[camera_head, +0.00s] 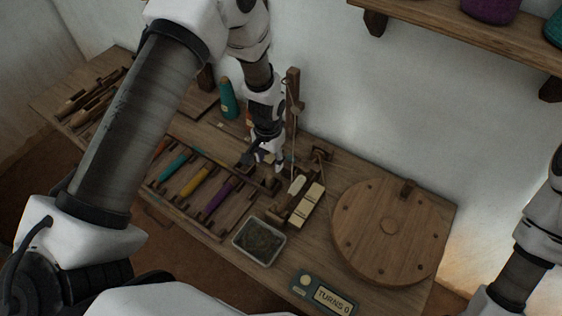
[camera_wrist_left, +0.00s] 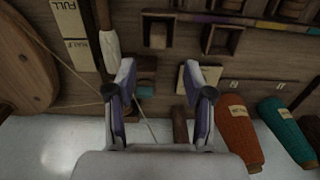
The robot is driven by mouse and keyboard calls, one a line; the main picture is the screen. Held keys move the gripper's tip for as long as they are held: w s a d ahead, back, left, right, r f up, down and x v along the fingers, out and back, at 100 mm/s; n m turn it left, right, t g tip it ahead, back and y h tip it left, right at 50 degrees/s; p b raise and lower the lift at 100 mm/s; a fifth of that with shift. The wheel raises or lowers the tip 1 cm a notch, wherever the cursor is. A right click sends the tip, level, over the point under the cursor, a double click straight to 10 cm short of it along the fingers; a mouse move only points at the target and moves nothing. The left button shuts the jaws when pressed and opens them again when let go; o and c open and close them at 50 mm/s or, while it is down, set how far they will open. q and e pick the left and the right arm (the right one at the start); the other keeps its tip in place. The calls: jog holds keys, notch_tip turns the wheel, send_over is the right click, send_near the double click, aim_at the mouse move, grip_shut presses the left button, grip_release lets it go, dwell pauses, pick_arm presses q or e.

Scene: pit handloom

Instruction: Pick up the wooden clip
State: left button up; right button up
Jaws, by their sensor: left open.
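My left gripper (camera_head: 266,160) is low over the back of the wooden bench, beside an upright wooden post. In the left wrist view its two fingers (camera_wrist_left: 166,80) are apart with nothing held between them. A small wooden block (camera_wrist_left: 146,68) lies below, near the left finger; it may be the wooden clip, but I cannot be sure. A cream card (camera_wrist_left: 187,78) is near the other finger. In the head view the gripper and arm hide this spot. My right arm shows at the right edge, its gripper out of frame.
A rack of coloured bobbins (camera_head: 194,181), a grey tray (camera_head: 259,241), a round wooden disc (camera_head: 391,226) and a TURNS counter (camera_head: 322,294) are on the bench. Orange (camera_wrist_left: 238,134) and teal cones stand behind.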

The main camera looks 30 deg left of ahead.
aim_at(269, 176)
pick_arm(q)
jog(key=shift+f, duration=0.35)
jog(key=shift+s+f+p, duration=0.6)
jog(key=shift+s+f, duration=0.4)
jog(key=shift+f, duration=0.15)
jog(key=f, duration=0.2)
jog(key=w+f, duration=0.1)
jog(key=f, duration=0.1)
jog(key=shift+w+d+f, duration=0.1)
jog(key=shift+s+r, duration=0.2)
jog(key=shift+c, duration=0.3)
jog(key=c, duration=0.6)
jog(key=shift+c, duration=1.4)
pick_arm(e)
jog(key=shift+s+r, duration=0.35)
jog(key=shift+r, duration=0.2)
jog(key=shift+s+r, duration=0.3)
jog(key=shift+r, duration=0.25)
